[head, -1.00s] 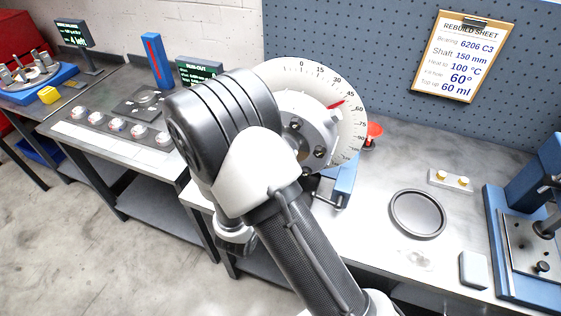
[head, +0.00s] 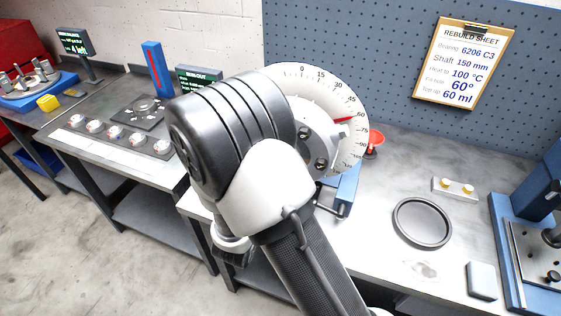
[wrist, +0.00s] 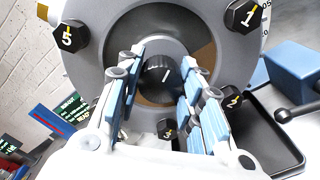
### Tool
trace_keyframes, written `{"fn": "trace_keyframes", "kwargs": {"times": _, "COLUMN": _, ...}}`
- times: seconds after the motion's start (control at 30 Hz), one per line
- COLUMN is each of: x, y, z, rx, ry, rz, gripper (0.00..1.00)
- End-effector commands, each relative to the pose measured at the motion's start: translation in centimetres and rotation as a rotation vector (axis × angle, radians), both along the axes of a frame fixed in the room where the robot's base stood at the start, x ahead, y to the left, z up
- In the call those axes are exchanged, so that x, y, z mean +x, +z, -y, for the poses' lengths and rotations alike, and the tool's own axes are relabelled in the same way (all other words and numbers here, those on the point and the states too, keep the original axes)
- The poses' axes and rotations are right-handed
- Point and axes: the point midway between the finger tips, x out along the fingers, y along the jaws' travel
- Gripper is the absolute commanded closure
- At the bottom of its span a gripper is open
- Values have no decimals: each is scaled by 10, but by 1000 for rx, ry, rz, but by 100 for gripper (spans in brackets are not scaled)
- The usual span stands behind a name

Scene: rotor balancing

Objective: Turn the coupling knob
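The black ribbed coupling knob (wrist: 158,76) sits at the centre of a grey hub with numbered hex bolts in the wrist view. The blue pads of my gripper (wrist: 161,84) stand on either side of it and appear shut on it. In the head view my arm hides the knob and gripper. The white degree dial (head: 352,140) shows behind my arm, with its red pointer (head: 343,120) near the 60 mark.
A rebuild sheet (head: 464,62) hangs on the pegboard. A panel with several knobs (head: 116,131) is on the left bench.

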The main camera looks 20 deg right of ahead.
Motion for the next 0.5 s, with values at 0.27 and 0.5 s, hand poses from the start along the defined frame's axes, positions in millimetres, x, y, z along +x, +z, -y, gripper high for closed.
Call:
{"fn": "trace_keyframes", "kwargs": {"times": 0.27, "x": 0, "y": 0, "z": 0, "rx": -1, "ry": 0, "rz": -1, "gripper": 46}}
{"fn": "trace_keyframes", "kwargs": {"times": 0.5, "x": 0, "y": 0, "z": 0, "rx": -1, "ry": 0, "rz": -1, "gripper": 46}}
